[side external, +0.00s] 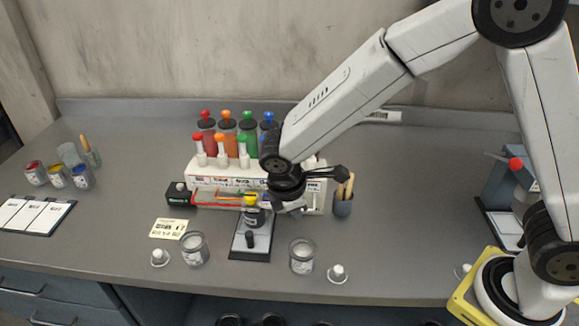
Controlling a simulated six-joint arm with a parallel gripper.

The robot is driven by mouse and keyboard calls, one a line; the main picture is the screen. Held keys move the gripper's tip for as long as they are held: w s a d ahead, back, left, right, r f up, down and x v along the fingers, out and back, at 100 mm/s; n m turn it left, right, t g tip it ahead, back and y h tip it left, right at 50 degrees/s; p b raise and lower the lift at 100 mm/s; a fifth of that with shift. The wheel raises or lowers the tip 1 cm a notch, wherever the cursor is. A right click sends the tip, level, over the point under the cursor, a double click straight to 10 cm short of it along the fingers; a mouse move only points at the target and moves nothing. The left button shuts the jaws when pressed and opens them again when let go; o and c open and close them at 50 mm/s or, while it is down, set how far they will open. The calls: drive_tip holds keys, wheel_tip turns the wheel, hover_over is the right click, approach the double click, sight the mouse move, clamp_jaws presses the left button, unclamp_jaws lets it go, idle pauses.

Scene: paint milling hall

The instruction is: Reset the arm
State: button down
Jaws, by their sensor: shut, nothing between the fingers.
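My gripper (288,206) hangs low over the grey bench (400,220), in front of the white bottle rack (232,179). It is shut, with nothing seen held in it. The wrist hides part of the rack, and the fingertips are small and partly hidden. Just left of the gripper in the picture stands a small dark device with a yellow top (251,216) on a light plate with a dark edge. I cannot tell whether the gripper touches it.
Glass jars stand in front at left (194,249) and right (302,256). A cup of brushes (343,200) is close right of the gripper. Colored paint pots (58,176) and a clipboard (36,214) are far left. A blue-grey machine (508,185) stands right. The bench between cup and machine is clear.

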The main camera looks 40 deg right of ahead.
drive_tip(key=s+d+r+m+t+y, duration=0.1)
drive_tip(key=s+d+m+t+y, duration=0.1)
drive_tip(key=s+d+m, duration=0.8)
drive_tip(key=d+m+y, duration=0.1)
drive_tip(key=d+m, duration=0.2)
drive_tip(key=shift+s+r, duration=0.15)
drive_tip(key=shift+r, duration=0.2)
drive_tip(key=c, duration=1.3)
unclamp_jaws()
